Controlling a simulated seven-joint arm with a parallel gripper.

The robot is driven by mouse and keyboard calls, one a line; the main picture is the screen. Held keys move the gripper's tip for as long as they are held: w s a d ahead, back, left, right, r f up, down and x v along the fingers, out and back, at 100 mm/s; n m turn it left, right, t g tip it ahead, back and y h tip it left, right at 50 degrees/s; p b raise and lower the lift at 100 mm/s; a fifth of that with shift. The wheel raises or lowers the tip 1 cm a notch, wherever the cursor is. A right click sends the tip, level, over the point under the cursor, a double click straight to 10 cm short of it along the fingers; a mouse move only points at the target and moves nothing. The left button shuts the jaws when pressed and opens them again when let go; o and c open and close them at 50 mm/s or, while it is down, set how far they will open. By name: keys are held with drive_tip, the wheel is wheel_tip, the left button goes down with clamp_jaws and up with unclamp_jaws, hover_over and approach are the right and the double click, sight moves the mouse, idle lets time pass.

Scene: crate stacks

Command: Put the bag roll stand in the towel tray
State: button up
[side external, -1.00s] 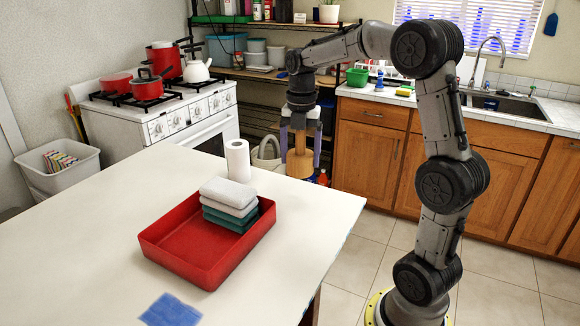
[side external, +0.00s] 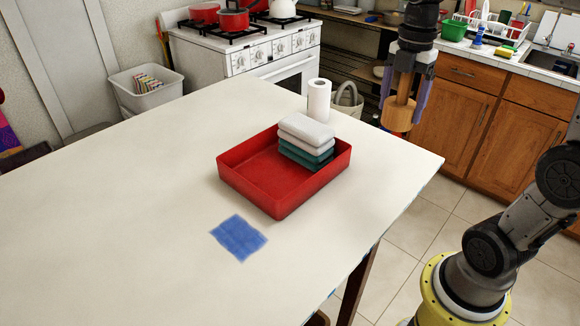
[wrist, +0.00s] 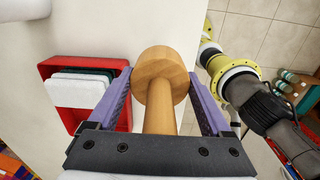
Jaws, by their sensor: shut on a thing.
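The bag roll stand, a light wooden post on a thick round base (side external: 397,117), hangs base-down from my gripper (side external: 403,108). My gripper is shut on it, with purple fingers on both sides. In the wrist view the stand's round base (wrist: 158,74) shows between the fingertips (wrist: 161,78). The towel tray (side external: 250,192) is red and shallow and sits on the white table, left of my gripper. White and teal folded towels (side external: 306,140) are stacked at its right-back end; its left part is bare. The tray (wrist: 62,68) is also left in the wrist view.
A white paper roll (side external: 319,100) stands upright behind the tray, near the table's far edge. A blue cloth (side external: 238,238) lies flat in front of the tray. The white table (side external: 110,220) is clear to the left. A stove and wooden cabinets stand behind.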

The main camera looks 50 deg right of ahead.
drive_tip(key=w+a+n, duration=0.2)
drive_tip(key=a, duration=0.8)
drive_tip(key=w+a+n, duration=0.1)
drive_tip(key=w+a, duration=0.1)
drive_tip(key=a, duration=0.7)
approach(267, 183)
drive_tip(key=shift+s+d+f, duration=0.2)
drive_tip(key=shift+s, duration=0.35)
drive_tip(key=shift+w+a+f, duration=0.1)
drive_tip(key=shift+w+f, duration=0.25)
drive_tip(key=shift+f, duration=0.1)
drive_tip(key=shift+w+f, duration=0.2)
drive_tip(key=shift+f, duration=1.55)
drive_tip(key=shift+f, duration=0.1)
drive_tip(key=o, duration=1.3)
drive_tip(key=shift+c, duration=0.2)
